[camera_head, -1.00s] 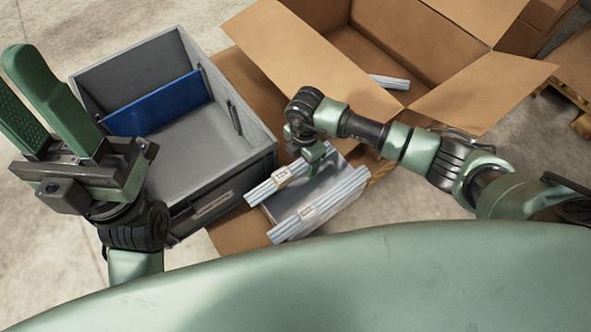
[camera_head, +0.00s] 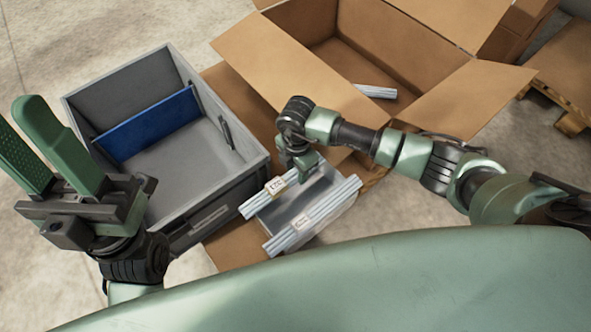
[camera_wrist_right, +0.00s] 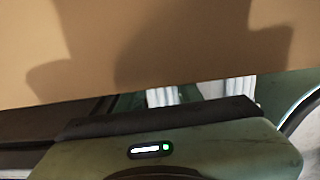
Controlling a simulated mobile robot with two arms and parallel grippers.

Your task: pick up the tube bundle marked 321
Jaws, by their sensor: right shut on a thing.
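In the head view, two bundles of pale tubes with small labels lie on a grey tray (camera_head: 297,204). My right gripper (camera_head: 305,160) is at the right end of the rear bundle (camera_head: 262,198) and is shut on it; its fingertips are mostly hidden. The label markings are too small to read surely. The front bundle (camera_head: 310,216) lies parallel to it, apart from the gripper. The right wrist view shows pale tubes (camera_wrist_right: 162,97) partly hidden behind a dark edge of my gripper. My left gripper (camera_head: 30,125) is raised at the left, open and empty.
A grey crate (camera_head: 258,148) with a blue divider (camera_head: 150,125) stands left of the tray. An open cardboard box (camera_head: 300,62) is behind, with another tube bundle (camera_head: 376,91) inside. Its flaps spread close to my right arm. A pallet (camera_head: 560,100) is at the right.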

